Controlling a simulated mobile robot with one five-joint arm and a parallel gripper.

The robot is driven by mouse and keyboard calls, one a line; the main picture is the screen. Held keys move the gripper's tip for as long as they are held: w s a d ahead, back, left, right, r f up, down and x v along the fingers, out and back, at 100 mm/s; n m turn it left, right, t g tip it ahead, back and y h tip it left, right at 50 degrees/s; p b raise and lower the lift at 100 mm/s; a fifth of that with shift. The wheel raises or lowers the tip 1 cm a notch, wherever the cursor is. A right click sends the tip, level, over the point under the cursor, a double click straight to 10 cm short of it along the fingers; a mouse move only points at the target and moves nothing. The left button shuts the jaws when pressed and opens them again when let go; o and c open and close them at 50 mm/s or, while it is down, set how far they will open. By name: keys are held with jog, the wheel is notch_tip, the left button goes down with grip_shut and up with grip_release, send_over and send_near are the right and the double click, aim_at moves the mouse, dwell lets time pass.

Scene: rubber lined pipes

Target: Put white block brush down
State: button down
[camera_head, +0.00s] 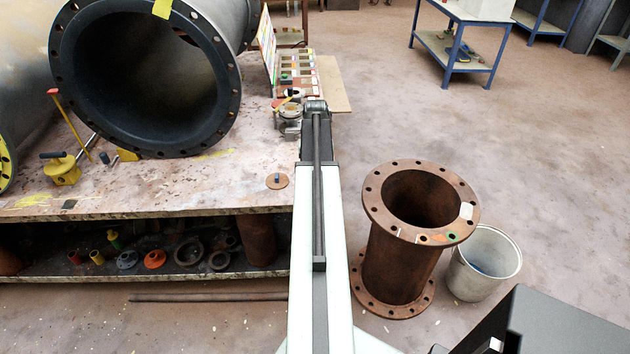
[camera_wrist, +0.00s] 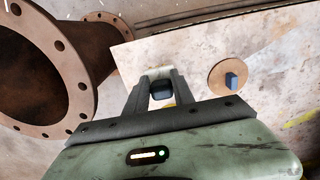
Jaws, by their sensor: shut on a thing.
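In the head view my arm hides the fingertips. A small white block (camera_head: 466,211) lies on the top flange of the upright rusty pipe (camera_head: 405,262), to the right of my arm. A round brown disc (camera_head: 277,181) with a blue knob lies on the worktable. The disc (camera_wrist: 225,68) is right of my gripper in the wrist view.
The worktable (camera_head: 200,190) carries a large dark flanged pipe (camera_head: 140,75), a yellow tool (camera_head: 62,170) and a compartment tray (camera_head: 298,75). A white bucket (camera_head: 485,262) stands beside the rusty pipe. Bare table lies around the disc. Open floor extends right.

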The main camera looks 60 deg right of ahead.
notch_tip(320, 180, down, 4)
jog(key=b, duration=0.4)
jog(key=shift+r, duration=0.25)
jog(key=shift+f, duration=0.25)
jog(key=c, duration=1.1)
grip_release()
jog(key=shift+r, duration=0.1)
notch_tip(320, 180, up, 13)
jog(key=p, duration=1.2)
jog(key=shift+f+p, duration=0.2)
jog(key=shift+p, duration=0.2)
jog(key=shift+f, duration=0.15)
